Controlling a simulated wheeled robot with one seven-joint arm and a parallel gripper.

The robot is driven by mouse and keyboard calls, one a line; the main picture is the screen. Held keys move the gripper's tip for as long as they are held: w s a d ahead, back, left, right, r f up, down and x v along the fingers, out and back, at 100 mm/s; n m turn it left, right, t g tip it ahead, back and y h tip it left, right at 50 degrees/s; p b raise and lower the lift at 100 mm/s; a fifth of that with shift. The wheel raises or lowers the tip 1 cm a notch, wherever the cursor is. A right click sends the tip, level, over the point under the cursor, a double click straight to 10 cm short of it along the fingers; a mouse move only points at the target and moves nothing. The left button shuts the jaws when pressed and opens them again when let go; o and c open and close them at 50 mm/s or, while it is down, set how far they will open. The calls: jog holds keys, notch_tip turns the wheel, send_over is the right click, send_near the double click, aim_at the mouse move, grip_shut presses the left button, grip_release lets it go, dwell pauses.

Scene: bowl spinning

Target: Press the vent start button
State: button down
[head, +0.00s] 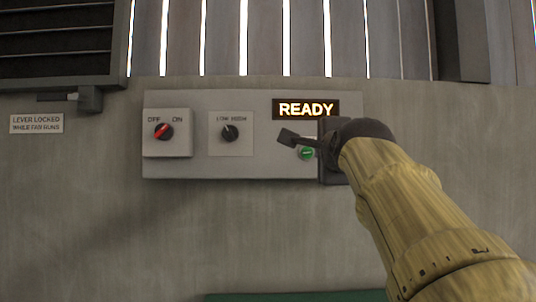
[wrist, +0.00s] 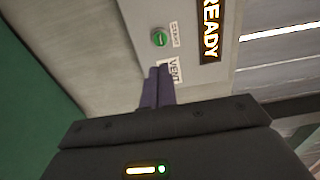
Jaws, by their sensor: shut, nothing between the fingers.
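The green vent start button (head: 307,153) sits at the lower right of a grey wall panel (head: 190,105). It also shows in the wrist view (wrist: 158,37), next to a label reading START, with a VENT label (wrist: 175,71) close by. My gripper (head: 285,137) is shut and empty in front of the panel. In the head view its fingers are just above and left of the button. In the wrist view the closed fingertips (wrist: 158,70) point toward the button, with a visible gap between them in the picture. The exact distance to the panel is hard to tell.
A lit READY display (head: 305,109) is above the button. A red OFF/ON knob (head: 164,131) and a black selector knob (head: 230,132) are at left on the panel. Further left are a lever (head: 88,98) and a LEVER LOCKED sign (head: 36,123).

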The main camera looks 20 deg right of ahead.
aim_at(307, 153)
jog(key=p+x, duration=0.9)
jog(key=x, duration=0.5)
jog(key=shift+a, duration=0.1)
jog(key=shift+s, duration=0.15)
jog(key=shift+f, duration=0.1)
